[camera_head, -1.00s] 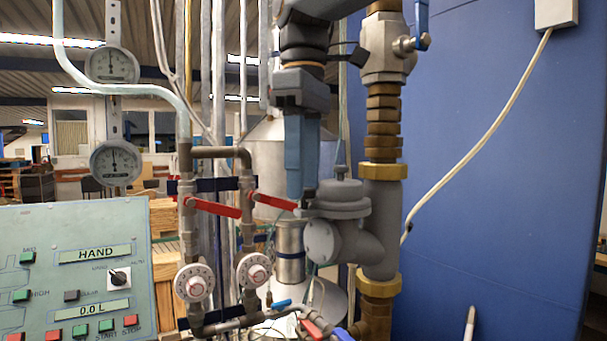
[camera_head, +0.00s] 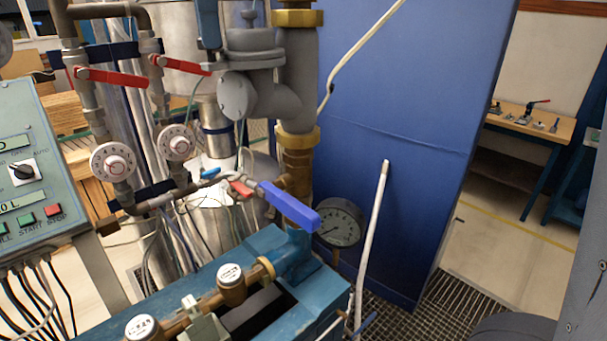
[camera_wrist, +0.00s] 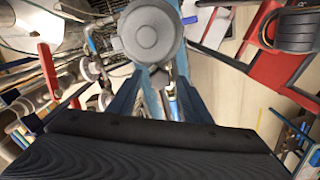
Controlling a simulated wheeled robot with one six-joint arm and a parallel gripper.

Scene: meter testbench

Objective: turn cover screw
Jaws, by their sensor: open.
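The grey valve body (camera_head: 279,90) stands on the brass pipework at top centre of the head view.
Red lever handles (camera_head: 112,76) and white dials (camera_head: 111,162) are left of the valve. A blue lever (camera_head: 290,206) and a pressure gauge (camera_head: 338,222) are below. The control panel (camera_head: 30,165) stands at left. A blue wall panel (camera_head: 420,110) is behind; open floor lies right.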

